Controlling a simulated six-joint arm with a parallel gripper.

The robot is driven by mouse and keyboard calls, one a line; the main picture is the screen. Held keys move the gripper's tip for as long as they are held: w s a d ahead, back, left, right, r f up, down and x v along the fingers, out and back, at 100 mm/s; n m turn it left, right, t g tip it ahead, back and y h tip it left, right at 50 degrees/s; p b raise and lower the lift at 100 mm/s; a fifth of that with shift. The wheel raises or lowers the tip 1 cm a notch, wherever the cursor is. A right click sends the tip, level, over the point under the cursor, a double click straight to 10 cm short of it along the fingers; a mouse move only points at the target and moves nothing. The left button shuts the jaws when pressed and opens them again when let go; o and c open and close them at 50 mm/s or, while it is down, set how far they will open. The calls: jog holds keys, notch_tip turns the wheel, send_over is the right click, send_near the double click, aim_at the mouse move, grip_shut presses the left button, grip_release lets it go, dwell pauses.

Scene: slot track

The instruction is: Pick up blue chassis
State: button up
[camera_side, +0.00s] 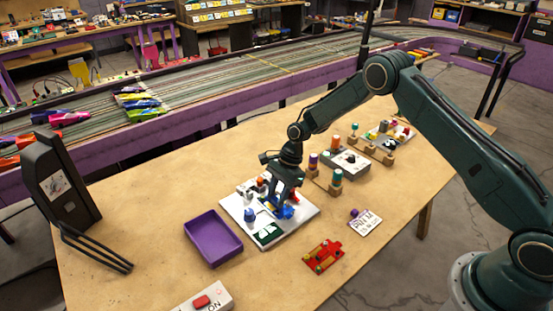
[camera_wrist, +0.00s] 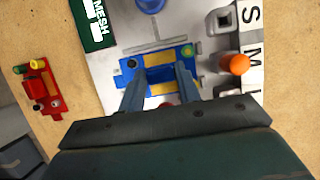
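The blue chassis (camera_wrist: 160,75), with yellow patches and small coloured knobs, lies flat on the white board (camera_side: 300,213). In the side view the blue chassis (camera_side: 283,211) is partly covered by my gripper (camera_side: 281,203). In the wrist view my gripper (camera_wrist: 160,72) points down over the middle of the chassis. Its two fingers stand apart, one toward each side of the chassis's middle, which shows between the tips. Firm contact with the fingers cannot be made out.
On the board are a blue knob (camera_side: 249,215), an orange knob (camera_wrist: 236,64) and a green MESH label (camera_wrist: 92,20). A purple tray (camera_side: 213,238) is left of the board and a red chassis (camera_side: 323,255) is at front right. Wooden blocks with coloured pegs (camera_side: 335,178) stand behind.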

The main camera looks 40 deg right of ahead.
aim_at(277, 197)
jog(key=c, duration=0.5)
jog(key=shift+r, duration=0.2)
notch_tip(277, 197, up, 20)
jog(key=shift+f, duration=0.15)
dwell(0.3)
dwell(0.4)
